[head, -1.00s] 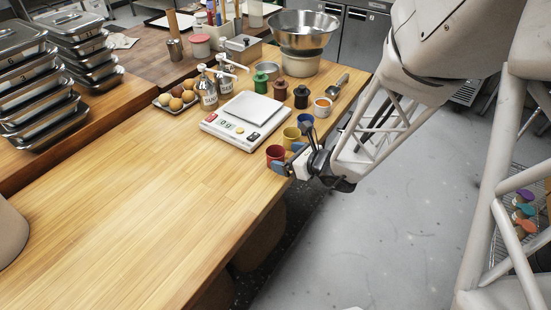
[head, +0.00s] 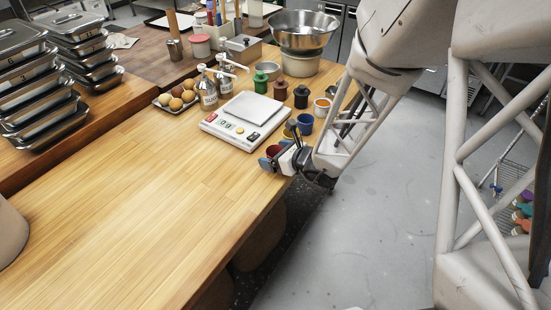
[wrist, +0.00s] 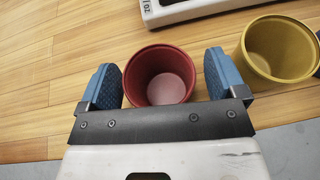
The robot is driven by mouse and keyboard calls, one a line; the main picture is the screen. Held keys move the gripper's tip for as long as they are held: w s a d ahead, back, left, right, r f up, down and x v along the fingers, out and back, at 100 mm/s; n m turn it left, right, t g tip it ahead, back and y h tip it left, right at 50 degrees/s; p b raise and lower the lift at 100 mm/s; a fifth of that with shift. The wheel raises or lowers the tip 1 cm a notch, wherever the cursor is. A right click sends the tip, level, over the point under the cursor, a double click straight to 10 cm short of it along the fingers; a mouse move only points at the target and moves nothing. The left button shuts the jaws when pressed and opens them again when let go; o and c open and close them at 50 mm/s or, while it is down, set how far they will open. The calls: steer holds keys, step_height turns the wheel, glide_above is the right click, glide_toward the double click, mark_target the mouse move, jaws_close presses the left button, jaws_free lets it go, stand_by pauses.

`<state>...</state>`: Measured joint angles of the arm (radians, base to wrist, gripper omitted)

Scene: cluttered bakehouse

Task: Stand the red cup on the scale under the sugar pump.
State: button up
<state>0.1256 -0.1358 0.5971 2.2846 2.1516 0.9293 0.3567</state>
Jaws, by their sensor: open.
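The red cup (head: 273,151) stands upright at the table's right edge, near the front right corner of the scale (head: 214,127), partly hidden by my gripper (head: 279,160). In the wrist view, my gripper (wrist: 162,84) is open, its blue fingers on either side of the red cup (wrist: 163,72) with a small gap at each side. The cup looks empty. The scale's edge (wrist: 185,11) shows above it. Two pump bottles (head: 208,93) (head: 224,82) stand behind the scale; I cannot read which holds sugar.
A yellow cup (wrist: 272,52) stands close to the right of the red cup. A blue cup (head: 305,124) is beyond it. Green (head: 261,83), red (head: 281,91) and dark (head: 301,96) jars stand behind the scale. A tray of rolls (head: 172,107) is left. The front tabletop is clear.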

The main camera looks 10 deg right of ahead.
steer(key=c, duration=1)
steer(key=shift+r, duration=0.1)
steer(key=shift+c, duration=0.2)
steer(key=shift+r, duration=0.7)
step_height(320, 180, up, 2)
steer(key=s+d+r, duration=0.1)
steer(key=s, duration=1.5)
steer(key=shift+d+r, duration=0.2)
